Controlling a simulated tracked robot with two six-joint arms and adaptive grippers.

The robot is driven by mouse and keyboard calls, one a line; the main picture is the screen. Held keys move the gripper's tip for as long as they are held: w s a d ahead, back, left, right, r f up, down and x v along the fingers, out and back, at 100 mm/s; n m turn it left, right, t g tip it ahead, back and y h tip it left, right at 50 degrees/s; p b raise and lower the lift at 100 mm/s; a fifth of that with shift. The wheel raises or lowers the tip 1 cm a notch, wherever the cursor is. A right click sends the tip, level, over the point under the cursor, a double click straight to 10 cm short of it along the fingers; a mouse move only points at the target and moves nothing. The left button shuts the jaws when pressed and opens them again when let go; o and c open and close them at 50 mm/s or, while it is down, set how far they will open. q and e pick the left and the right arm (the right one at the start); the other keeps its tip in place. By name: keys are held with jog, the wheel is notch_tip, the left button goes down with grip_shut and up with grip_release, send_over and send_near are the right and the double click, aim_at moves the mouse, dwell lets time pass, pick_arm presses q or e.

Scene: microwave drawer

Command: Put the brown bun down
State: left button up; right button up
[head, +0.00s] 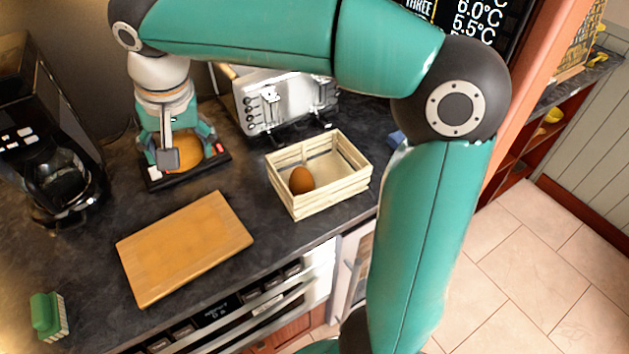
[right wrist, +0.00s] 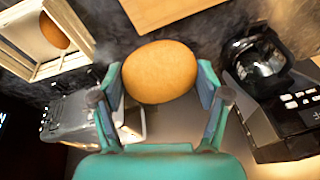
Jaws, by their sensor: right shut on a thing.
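The brown bun (head: 187,152) is between the fingers of my right gripper (head: 180,146), over a flat black device (head: 152,184) at the back of the counter. In the right wrist view the bun (right wrist: 160,70) fills the gap between the two fingers of my right gripper (right wrist: 160,88), one finger at each side. My right gripper is shut on it. I cannot tell whether the bun's underside touches the black device. My left gripper is not in view.
A wooden board (head: 185,248) lies bare in front. A pale crate (head: 325,195) holds a brown egg-like thing (head: 301,180). A toaster (head: 285,100) stands behind, a coffee maker (head: 50,150) at left.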

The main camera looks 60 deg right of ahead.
jog(key=s+d+m+h+b, duration=0.1)
jog(key=s+d+m+b, duration=0.1)
jog(key=d+m, duration=0.45)
jog(key=m+g+h+b, duration=0.2)
jog(key=m+g+b, duration=0.15)
jog(key=m, duration=0.45)
send_over(334, 171)
jog(key=a, duration=0.1)
notch_tip(334, 171, down, 5)
jog(key=shift+n+t, duration=0.25)
jog(key=shift+t, duration=0.2)
notch_tip(334, 171, down, 13)
jog(key=shift+s+b, duration=0.1)
jog(key=shift+b, duration=0.85)
jog(key=shift+f, duration=2.35)
